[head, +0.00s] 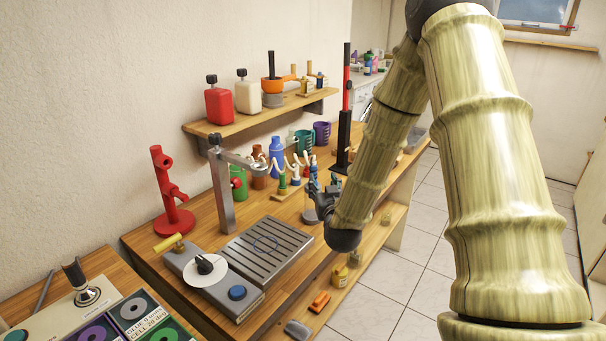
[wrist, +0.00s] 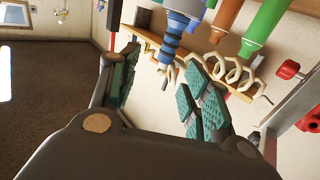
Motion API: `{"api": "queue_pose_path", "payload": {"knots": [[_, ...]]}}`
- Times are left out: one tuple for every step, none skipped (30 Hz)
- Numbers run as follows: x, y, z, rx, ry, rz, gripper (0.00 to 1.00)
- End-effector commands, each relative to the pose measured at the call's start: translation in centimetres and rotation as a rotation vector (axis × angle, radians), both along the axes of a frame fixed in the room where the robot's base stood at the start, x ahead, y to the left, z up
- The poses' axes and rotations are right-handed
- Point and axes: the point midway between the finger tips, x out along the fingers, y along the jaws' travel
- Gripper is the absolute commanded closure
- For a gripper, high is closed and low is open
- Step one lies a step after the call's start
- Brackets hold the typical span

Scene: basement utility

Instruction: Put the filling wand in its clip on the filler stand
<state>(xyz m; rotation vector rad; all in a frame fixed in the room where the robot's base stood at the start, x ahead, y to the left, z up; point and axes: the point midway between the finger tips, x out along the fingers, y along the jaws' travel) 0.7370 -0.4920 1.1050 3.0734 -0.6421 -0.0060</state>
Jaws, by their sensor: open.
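The filler stand shows in the head view as a grey metal post with a side arm (head: 221,186) beside a slotted drip tray (head: 262,248). Several slim coloured tools with coiled cream hoses stand behind the tray. A blue one (head: 312,171) is close to my gripper (head: 322,196); I cannot tell for certain which is the filling wand. In the wrist view a blue and grey tool (wrist: 172,40) shows beyond and between the fingertips of my open gripper (wrist: 160,78), with a cream coil (wrist: 232,73) beside it. No grip on it shows. The clip is not clear.
A red stand (head: 171,198) is at the left. A control box (head: 213,278) with a knob and blue button borders the tray. A blue bottle (head: 276,157) and cups stand behind. A shelf (head: 262,113) with red and white bottles overhangs the bench's back.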

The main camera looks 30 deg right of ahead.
Motion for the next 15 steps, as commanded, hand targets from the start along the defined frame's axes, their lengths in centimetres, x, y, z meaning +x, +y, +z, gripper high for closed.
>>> {"api": "queue_pose_path", "payload": {"knots": [[0.6,0.0,0.1,0.0,0.0,0.002,0.52],[1.1,0.0,0.2,0.0,-0.001,0.004,0.52],[1.8,0.0,0.2,0.0,-0.001,0.008,0.52],[2.3,0.1,0.3,0.001,0.0,0.011,0.52],[2.9,0.1,0.3,0.001,-0.001,0.014,0.52],[3.5,0.1,0.2,0.0,0.0,0.016,0.52],[4.0,0.1,0.2,0.0,-0.001,0.018,0.52],[4.4,0.1,0.2,0.001,0.0,0.02,0.52],[4.9,0.1,0.2,0.001,0.0,0.022,0.52],[5.2,0.0,0.1,0.001,0.0,0.023,0.52],[5.4,0.0,0.1,0.001,0.0,0.023,0.52],[5.7,-0.1,0.1,0.001,0.001,0.023,0.52],[5.8,-0.2,0.1,0.001,0.0,0.023,0.52],[5.9,-0.2,0.1,0.001,0.0,0.023,0.52],[6.0,-0.3,0.1,0.0,0.0,0.022,0.52]]}}
